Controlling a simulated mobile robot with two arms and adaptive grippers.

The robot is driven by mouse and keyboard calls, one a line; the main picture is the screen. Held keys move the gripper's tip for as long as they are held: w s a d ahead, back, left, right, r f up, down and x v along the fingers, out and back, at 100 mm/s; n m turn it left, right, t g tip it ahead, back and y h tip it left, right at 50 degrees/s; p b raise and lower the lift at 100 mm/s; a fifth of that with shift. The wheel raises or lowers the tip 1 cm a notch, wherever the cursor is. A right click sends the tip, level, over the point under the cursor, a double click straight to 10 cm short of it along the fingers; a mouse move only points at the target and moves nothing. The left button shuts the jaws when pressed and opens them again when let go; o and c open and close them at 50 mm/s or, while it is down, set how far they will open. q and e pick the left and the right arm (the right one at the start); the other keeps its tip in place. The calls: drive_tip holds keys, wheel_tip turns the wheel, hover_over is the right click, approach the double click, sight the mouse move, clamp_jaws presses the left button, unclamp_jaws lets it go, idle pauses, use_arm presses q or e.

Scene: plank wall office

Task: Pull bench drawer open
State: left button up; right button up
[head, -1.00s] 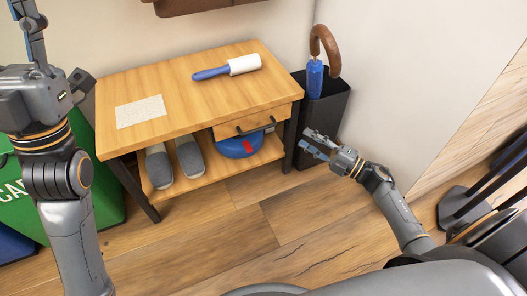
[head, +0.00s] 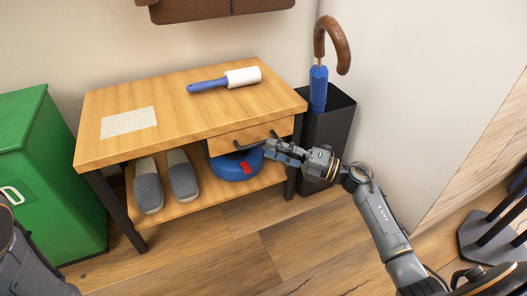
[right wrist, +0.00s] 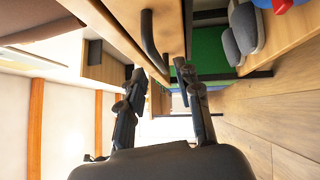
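The wooden bench (head: 180,110) has a small drawer (head: 225,143) under the right part of its top, and the drawer looks shut. Its dark bar handle (head: 258,142) is partly covered by my right gripper (head: 268,148). In the right wrist view the handle (right wrist: 151,42) stands out from the drawer front (right wrist: 170,25). The fingers of my right gripper (right wrist: 157,68) are apart there, with the handle's lower end between the fingertips in the picture. I cannot tell whether they touch it. My left gripper is out of view; only part of my left arm shows at the lower left.
A lint roller (head: 225,80) and a pale mat (head: 128,122) lie on the bench top. Grey slippers (head: 148,190) and a blue round item (head: 235,168) sit on the lower shelf. A black bin (head: 325,135) with an umbrella (head: 318,85) stands right; a green bin (head: 50,180) stands left.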

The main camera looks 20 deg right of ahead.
drive_tip(key=shift+b+x, duration=0.5)
drive_tip(key=shift+x, duration=1.35)
clamp_jaws()
